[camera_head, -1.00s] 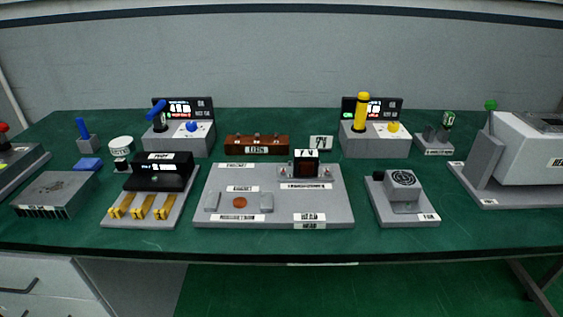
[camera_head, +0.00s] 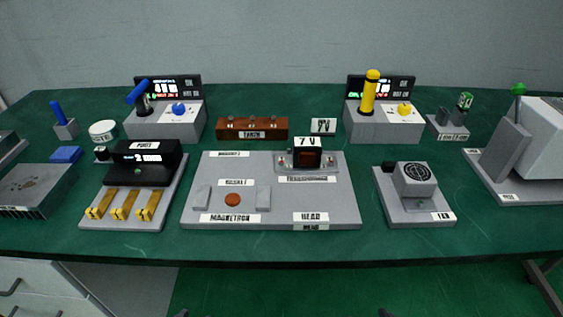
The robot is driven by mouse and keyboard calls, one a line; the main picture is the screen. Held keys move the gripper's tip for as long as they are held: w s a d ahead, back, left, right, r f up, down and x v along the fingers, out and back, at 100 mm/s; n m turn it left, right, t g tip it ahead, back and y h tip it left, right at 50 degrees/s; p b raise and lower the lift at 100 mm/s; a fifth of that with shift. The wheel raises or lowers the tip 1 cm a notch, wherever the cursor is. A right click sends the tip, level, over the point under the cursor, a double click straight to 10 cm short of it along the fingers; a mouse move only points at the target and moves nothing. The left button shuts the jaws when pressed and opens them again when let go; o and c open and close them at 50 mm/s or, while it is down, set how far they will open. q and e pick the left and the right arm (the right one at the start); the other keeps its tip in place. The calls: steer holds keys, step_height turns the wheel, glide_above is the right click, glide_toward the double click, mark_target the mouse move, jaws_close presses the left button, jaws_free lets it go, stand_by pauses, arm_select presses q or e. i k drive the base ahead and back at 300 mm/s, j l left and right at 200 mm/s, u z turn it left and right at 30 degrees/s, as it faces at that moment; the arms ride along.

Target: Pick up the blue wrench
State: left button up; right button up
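A blue-handled tool (camera_head: 138,93) that looks like the blue wrench stands on a grey station (camera_head: 166,124) at the back left. Its blue handle is tilted over a dark upright shaft. A blue knob (camera_head: 179,109) sits beside it, with a lit screen (camera_head: 167,88) behind. A second blue handle (camera_head: 58,112) leans in a small grey block farther left; I cannot tell exactly what it is.
A black unit with yellow clips (camera_head: 123,206) and a grey board (camera_head: 290,195) stand in front. A yellow-handled tool (camera_head: 369,92) stands on a similar station at the right. The green table (camera_head: 300,245) has a clear front strip.

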mark_target(137, 96)
steer(key=j+z, duration=0.25)
steer(key=j, duration=0.15)
steer(key=k+j+z, duration=0.15)
steer(key=j+z, duration=0.15)
steer(key=k+j+z, duration=0.25)
steer(key=j, duration=0.15)
steer(key=j+z, duration=0.25)
steer(key=k+j+z, duration=0.3)
steer(key=i+j, duration=0.05)
